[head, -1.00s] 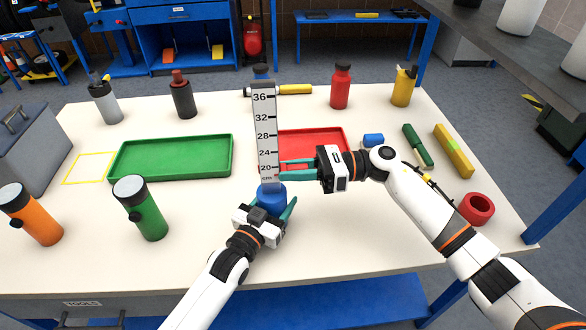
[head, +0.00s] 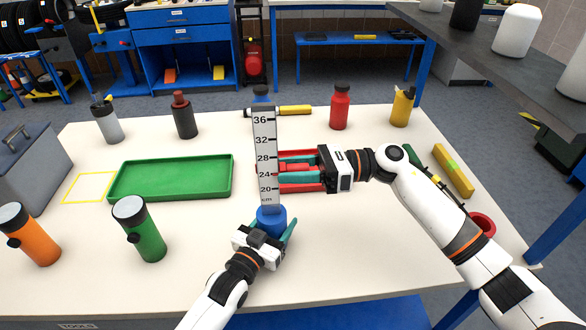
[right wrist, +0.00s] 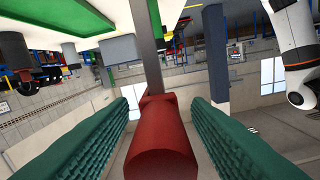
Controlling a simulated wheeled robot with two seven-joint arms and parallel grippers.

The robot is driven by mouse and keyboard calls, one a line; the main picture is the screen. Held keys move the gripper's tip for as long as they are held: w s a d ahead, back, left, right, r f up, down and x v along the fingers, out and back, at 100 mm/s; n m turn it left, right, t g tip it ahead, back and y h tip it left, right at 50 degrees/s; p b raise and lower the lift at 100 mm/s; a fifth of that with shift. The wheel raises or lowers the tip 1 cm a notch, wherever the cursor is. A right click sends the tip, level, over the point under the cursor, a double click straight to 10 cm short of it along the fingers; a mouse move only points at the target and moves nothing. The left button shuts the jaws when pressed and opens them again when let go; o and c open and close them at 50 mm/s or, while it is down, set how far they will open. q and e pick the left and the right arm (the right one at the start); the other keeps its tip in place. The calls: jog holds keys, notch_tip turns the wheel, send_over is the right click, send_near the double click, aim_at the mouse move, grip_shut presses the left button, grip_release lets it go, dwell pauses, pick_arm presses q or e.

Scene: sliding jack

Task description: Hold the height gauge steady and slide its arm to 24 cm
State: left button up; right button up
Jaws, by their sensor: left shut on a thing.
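The height gauge stands upright, with a grey scale (head: 264,140) marked in cm and a blue round base (head: 271,217). My left gripper (head: 267,229) is shut on the base, its fingers on either side. The gauge's red arm (head: 272,168) sticks out right from the scale, near the 24 mark, perhaps slightly above; the exact reading is unclear. My right gripper (head: 288,167) is open around it, one finger above and one below. In the right wrist view the red arm (right wrist: 161,150) lies between the teal fingers, with a gap on each side.
A red tray (head: 300,188) lies behind the right gripper. A green tray (head: 172,193), a green bottle (head: 141,230) and an orange bottle (head: 30,235) stand left. More bottles line the back. A grey shelf (head: 480,50) overhangs at upper right.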

jog(key=d, duration=1.2)
pick_arm(q)
jog(key=o, duration=1.3)
